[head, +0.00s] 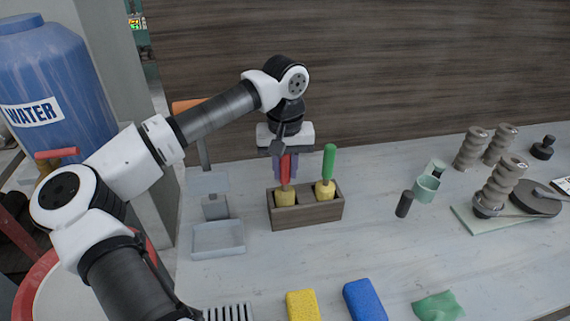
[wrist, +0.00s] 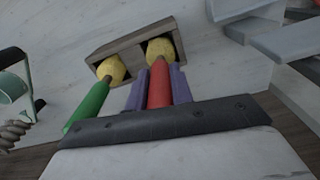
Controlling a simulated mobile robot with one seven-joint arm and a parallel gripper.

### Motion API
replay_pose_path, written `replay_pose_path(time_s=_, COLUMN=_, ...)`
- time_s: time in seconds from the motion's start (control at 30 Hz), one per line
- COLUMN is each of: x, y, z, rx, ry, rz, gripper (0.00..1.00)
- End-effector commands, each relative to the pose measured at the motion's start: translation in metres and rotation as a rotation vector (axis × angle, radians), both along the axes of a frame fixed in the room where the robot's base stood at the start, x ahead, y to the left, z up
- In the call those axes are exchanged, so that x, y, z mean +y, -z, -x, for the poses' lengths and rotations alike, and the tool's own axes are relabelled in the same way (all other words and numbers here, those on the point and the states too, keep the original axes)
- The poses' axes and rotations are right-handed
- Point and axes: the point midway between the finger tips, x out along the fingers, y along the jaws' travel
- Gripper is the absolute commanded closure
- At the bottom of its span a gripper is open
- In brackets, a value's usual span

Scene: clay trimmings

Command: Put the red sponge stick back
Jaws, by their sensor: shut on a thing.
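The red sponge stick (head: 285,172) has a red handle and a yellow sponge head (head: 285,197). Its head sits in the left compartment of the wooden holder (head: 308,214), and the stick stands about upright. My gripper (head: 285,165) is above the holder, its purple fingers shut on the red handle. In the wrist view the red handle (wrist: 160,85) lies between the purple fingers, with its yellow head (wrist: 161,49) at a holder opening. A green sponge stick (head: 328,163) stands in the right compartment. How deep the red stick's head sits is hidden by the holder's front wall.
A grey tray stand (head: 218,238) is left of the holder. Yellow (head: 302,305) and blue (head: 364,300) sponges lie in front. The table between holder and sponges is clear.

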Motion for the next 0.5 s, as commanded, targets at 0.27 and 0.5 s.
replay_pose_path(time_s=0.27, x=0.0001, y=0.0033, z=-0.0003, rx=-0.001, ry=-0.001, rz=0.0, gripper=1.0)
replay_pose_path(time_s=0.5, x=0.0002, y=0.0024, z=-0.0003, rx=-0.001, ry=-0.001, rz=0.0, gripper=0.56)
